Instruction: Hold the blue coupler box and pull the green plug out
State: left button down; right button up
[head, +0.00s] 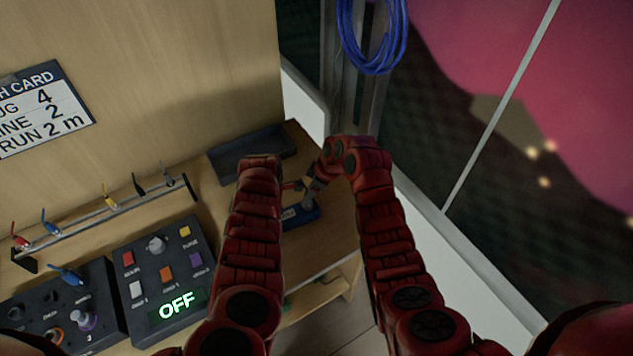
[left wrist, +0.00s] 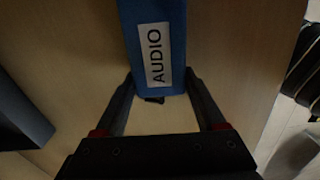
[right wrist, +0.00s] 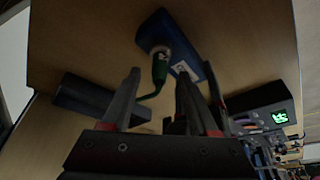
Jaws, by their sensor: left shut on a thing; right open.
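The blue coupler box (head: 306,215) sits on the right part of the wooden desk, partly hidden by my arms in the head view. In the left wrist view the box (left wrist: 157,15) carries a white AUDIO label, and my left gripper (left wrist: 160,84) is shut on its sides. In the right wrist view the green plug (right wrist: 160,66) is at the box (right wrist: 158,28), its collar against the box, with a dark cable curving below. My right gripper (right wrist: 160,88) is open, its fingers pointing toward the plug and apart from it. The plug is not clear in the head view.
A dark tray (head: 228,158) lies at the desk's back. A control panel (head: 140,262) reading OFF and a rail of coloured plugs (head: 130,203) stand at the left. Blue cable (head: 375,65) hangs above. The desk's right edge is close to the box.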

jog(key=shift+x, duration=1.35)
jog(key=shift+w, duration=0.1)
grip_shut()
